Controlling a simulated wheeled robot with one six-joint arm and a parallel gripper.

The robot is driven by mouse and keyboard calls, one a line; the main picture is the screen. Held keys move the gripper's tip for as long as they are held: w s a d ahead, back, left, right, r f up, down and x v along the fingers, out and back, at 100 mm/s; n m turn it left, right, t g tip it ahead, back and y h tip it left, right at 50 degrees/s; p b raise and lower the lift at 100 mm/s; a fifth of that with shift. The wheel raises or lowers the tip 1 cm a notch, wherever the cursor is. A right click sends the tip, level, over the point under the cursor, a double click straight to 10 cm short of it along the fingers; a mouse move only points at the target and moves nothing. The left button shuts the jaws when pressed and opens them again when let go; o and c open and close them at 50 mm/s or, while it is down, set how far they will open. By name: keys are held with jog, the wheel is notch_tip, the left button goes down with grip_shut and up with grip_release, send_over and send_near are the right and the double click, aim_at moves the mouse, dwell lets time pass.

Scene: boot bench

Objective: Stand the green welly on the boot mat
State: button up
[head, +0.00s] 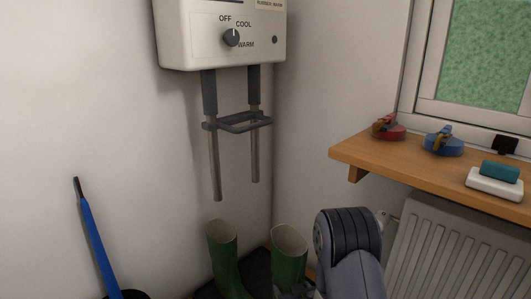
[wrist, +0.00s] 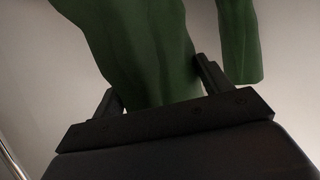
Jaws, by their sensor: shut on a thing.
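Two green wellies show at the bottom of the head view, tops up: a left one (head: 224,262) and a right one (head: 289,262). Their lower parts are cut off by the frame edge. A dark boot mat (head: 257,268) shows between and behind them. My gripper (head: 296,292) is low beside the right welly, mostly hidden. In the wrist view my gripper (wrist: 158,88) is shut on a green welly (wrist: 145,50), one finger on each side. Another green shape (wrist: 238,42) hangs to its right; I cannot tell which welly it belongs to. The soles' contact with the mat is out of sight.
A boot dryer (head: 222,35) with two hanging tubes (head: 214,160) is on the wall above the wellies. A blue-handled tool (head: 93,240) leans at left. A wooden shelf (head: 430,170) with small items juts out at right, above a radiator (head: 450,245).

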jog(key=s+d+r+m+h, duration=0.25)
jog(key=s+d, duration=0.45)
jog(key=s, duration=0.4)
notch_tip(320, 180, up, 30)
jog(key=p, duration=3)
jog(key=shift+f+t+h, duration=0.15)
jog(key=shift+t+h, duration=0.15)
jog(key=shift+h, duration=0.05)
jog(key=shift+s, duration=0.1)
